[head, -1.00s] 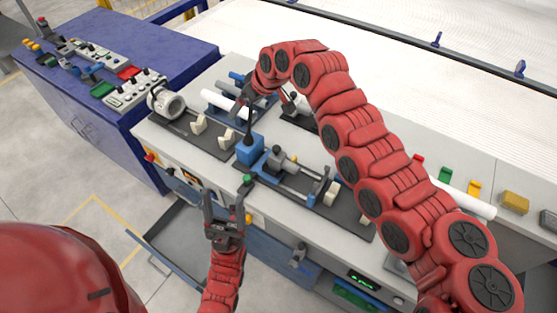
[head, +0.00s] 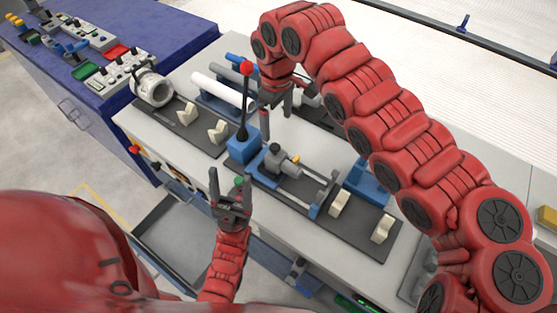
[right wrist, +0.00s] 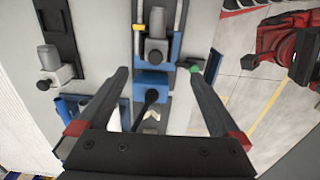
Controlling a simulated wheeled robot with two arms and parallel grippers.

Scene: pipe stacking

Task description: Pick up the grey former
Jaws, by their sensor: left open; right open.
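A grey block with an upright cylinder (head: 283,162), which looks like the grey former, sits on a blue rail fixture in the middle of the head view. It also shows in the right wrist view (right wrist: 156,48), just beyond the fingertips. My right gripper (head: 277,109) is open and empty, pointing down above the bench behind the blue lever base. It also shows in the right wrist view (right wrist: 157,72), its fingers either side of the blue base. My left gripper (head: 230,181) is open and empty, raised at the bench's front edge.
A black lever with a red knob (head: 246,67) rises from a blue base (head: 243,149) close to my right gripper. A white pipe (head: 222,92) lies on blue supports behind. A grey collar (head: 151,88) stands at the left. Cream supports (head: 339,202) stand to the right.

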